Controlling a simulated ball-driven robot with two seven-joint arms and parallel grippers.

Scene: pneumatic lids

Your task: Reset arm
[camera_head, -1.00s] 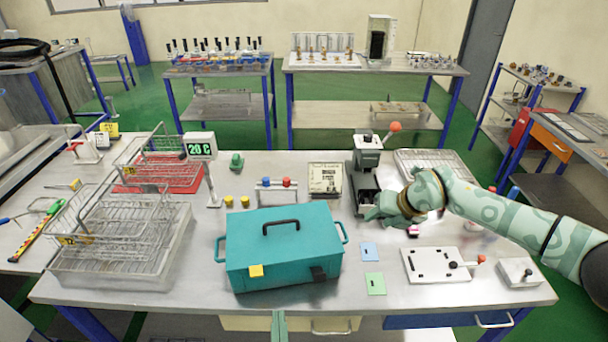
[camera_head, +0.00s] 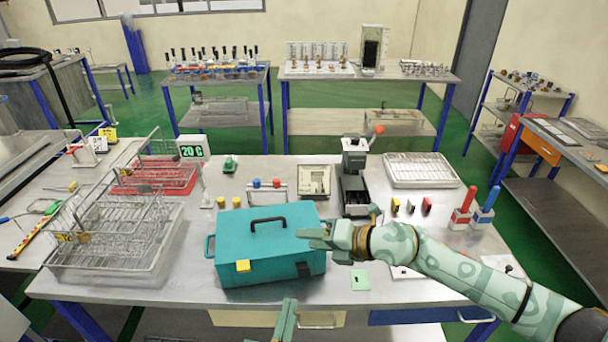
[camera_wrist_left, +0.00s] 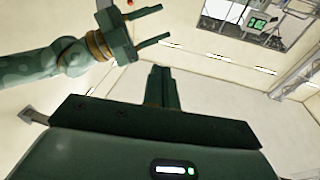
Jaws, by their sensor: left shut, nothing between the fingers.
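My right gripper (camera_head: 312,238) is green and reaches in from the right, in front of the teal toolbox's right end. It also shows in the left wrist view (camera_wrist_left: 158,27), where its two fingers stand apart with nothing between them. My left gripper (camera_head: 289,310) shows only as a narrow green tip at the bottom edge of the head view, in front of the table. In the left wrist view (camera_wrist_left: 160,84) its fingers are together and empty, with wall and ceiling behind.
The teal toolbox (camera_head: 268,242) stands shut at the table's front middle. Wire racks (camera_head: 115,232) stand at the left. A black press (camera_head: 354,185) is behind my right gripper. Red (camera_head: 462,212) and blue (camera_head: 487,210) upright tools stand at the right.

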